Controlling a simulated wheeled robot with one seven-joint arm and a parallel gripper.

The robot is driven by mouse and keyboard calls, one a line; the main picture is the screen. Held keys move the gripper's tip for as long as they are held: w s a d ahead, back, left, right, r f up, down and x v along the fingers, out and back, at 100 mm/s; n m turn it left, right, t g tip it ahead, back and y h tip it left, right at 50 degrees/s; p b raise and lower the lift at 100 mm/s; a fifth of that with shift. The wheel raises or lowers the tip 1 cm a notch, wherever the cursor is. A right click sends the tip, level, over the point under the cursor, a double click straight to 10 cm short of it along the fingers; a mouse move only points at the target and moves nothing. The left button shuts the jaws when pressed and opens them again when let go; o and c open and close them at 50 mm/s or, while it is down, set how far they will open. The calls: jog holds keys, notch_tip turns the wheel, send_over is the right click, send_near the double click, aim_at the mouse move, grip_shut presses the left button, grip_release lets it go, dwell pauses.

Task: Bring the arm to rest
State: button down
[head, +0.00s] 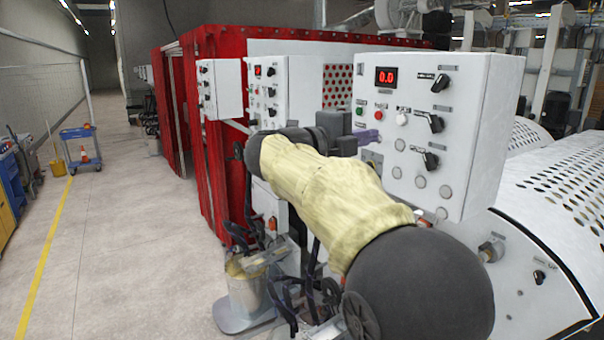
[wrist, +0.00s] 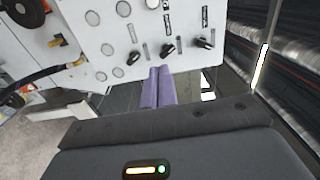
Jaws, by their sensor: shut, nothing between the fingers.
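My arm reaches forward across the head view, its yellowish sleeve in front of the machine. My gripper (head: 371,137) is at the left side of a white control panel (head: 462,80) with a red "0.0" display. The purple fingers of my gripper (wrist: 161,72) lie side by side, shut and empty, in the wrist view. The panel (wrist: 85,55) also shows there, with its black knobs beyond the fingertips. I cannot tell whether the fingers touch the panel.
A perforated white cover (head: 560,190) stands at the right. A smaller control box (head: 219,89) sits on the red frame (head: 213,180). A metal bucket (head: 247,290) stands below my arm. Open floor (head: 130,230) lies to the left, with a blue cart (head: 80,148) farther back.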

jog(key=w+f+n+t+y+b, duration=0.2)
jog(key=w+f+n+t+y, duration=0.15)
jog(key=f+n, duration=0.3)
jog(key=w+f+n+t+y+b, duration=0.3)
jog(key=f+n+t+y, duration=0.1)
jog(key=f+n, duration=0.25)
notch_tip(320, 180, down, 14)
jog(key=s+a+n+g+y+b, duration=0.2)
jog(key=s+n+y+b, duration=0.1)
jog(key=n+y, duration=0.4)
jog(key=s+d+f+n+g+b, duration=0.2)
jog(key=s+f+n+g, duration=0.2)
jog(key=s+f, duration=0.9)
jog(key=s+d+f+n+g+b, duration=0.2)
jog(key=s+f+n+g, duration=0.3)
jog(key=s+f+g, duration=0.4)
jog(key=s+d+f, duration=0.1)
jog(key=s+f, duration=0.4)
jog(key=f, duration=0.1)
jog(key=shift+f+y, duration=0.35)
jog(key=shift+w+d, duration=0.15)
